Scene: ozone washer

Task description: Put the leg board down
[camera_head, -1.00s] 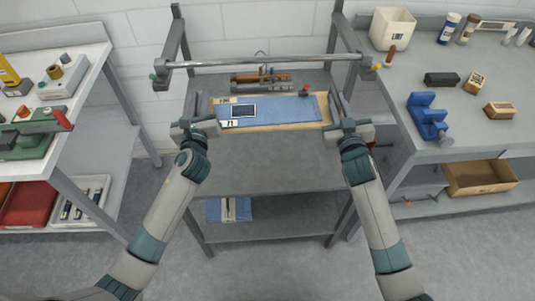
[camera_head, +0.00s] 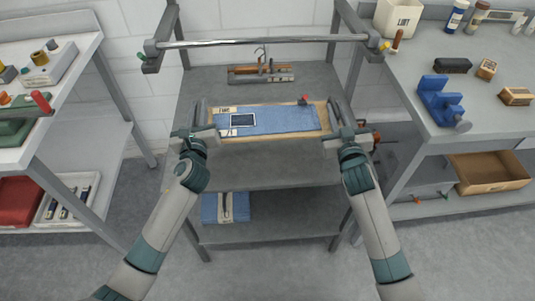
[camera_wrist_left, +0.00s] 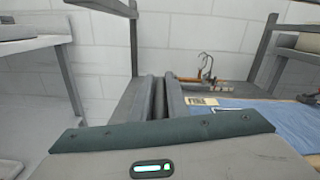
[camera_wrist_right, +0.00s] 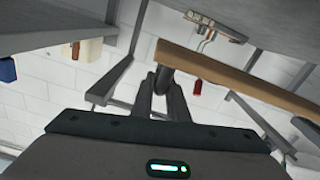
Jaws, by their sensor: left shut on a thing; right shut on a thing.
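The leg board is a light wooden board (camera_head: 324,118) with a blue cloth (camera_head: 275,121) on top. It lies roughly level over the middle grey shelf (camera_head: 255,172) of the rack; I cannot tell whether it touches the shelf. My left gripper (camera_head: 203,130) is shut at the board's left end, with its fingers (camera_wrist_left: 163,98) beside the cloth. My right gripper (camera_head: 344,132) is shut at the right end; in the right wrist view its fingers (camera_wrist_right: 163,100) close on a dark grip by the wooden edge (camera_wrist_right: 235,80). The fingers hide most of both grips.
A metal rail (camera_head: 265,41) crosses above the board between the rack's posts. A small tool rack (camera_head: 260,78) stands behind it. A folded blue bundle (camera_head: 226,207) lies on the lower shelf. Benches with tools flank both sides; a blue fixture (camera_head: 437,100) is on the right one.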

